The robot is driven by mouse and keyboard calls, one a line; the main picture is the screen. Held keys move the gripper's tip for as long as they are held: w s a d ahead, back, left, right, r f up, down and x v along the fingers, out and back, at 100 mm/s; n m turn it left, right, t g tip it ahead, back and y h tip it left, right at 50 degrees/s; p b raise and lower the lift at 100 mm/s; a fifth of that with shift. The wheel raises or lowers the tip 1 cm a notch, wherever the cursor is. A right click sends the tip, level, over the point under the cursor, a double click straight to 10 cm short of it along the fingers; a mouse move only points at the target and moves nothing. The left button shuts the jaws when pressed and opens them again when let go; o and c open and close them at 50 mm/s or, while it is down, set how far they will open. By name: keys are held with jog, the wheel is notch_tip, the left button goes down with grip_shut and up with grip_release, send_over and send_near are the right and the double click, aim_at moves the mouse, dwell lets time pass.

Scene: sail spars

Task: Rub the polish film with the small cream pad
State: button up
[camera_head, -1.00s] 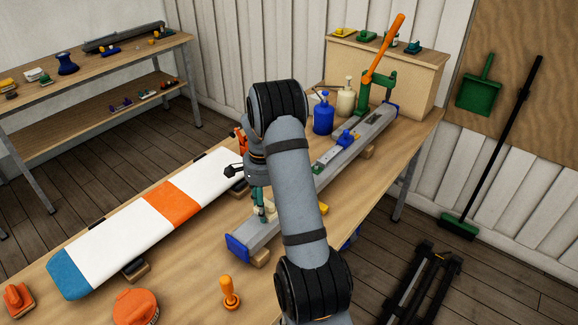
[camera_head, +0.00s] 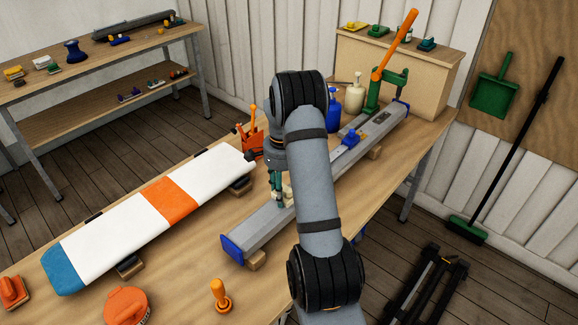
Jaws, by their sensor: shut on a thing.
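My gripper (camera_head: 277,194) points down over the near part of the long grey spar (camera_head: 259,222), with teal fingers. It is shut on the small cream pad (camera_head: 287,196), which shows only partly between and beside the fingers. The pad is at the spar's top face; I cannot tell whether it touches. The spar has a blue end cap (camera_head: 232,248) at its near end. My arm hides the middle of the spar. I cannot make out a polish film on the surface at this size.
A white, orange and blue board (camera_head: 112,223) lies left of the spar. A blue block (camera_head: 351,138), a blue bottle (camera_head: 333,122) and a green press with an orange lever (camera_head: 396,45) stand farther back. An orange-handled tool (camera_head: 220,297) and orange disc (camera_head: 127,306) are at the front.

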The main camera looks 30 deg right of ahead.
notch_tip(320, 180, up, 5)
jog(key=p, duration=0.2)
jog(key=shift+d+f+p, duration=0.1)
jog(key=shift+f+p, duration=0.05)
jog(key=shift+p, duration=0.25)
jog(key=shift+w+d+r+p, duration=0.1)
jog(key=shift+d+r+p, duration=0.1)
jog(key=shift+r+p, duration=0.7)
jog(key=shift+a+r+p, duration=0.1)
jog(key=shift+r+p, duration=0.25)
jog(key=shift+r, duration=0.55)
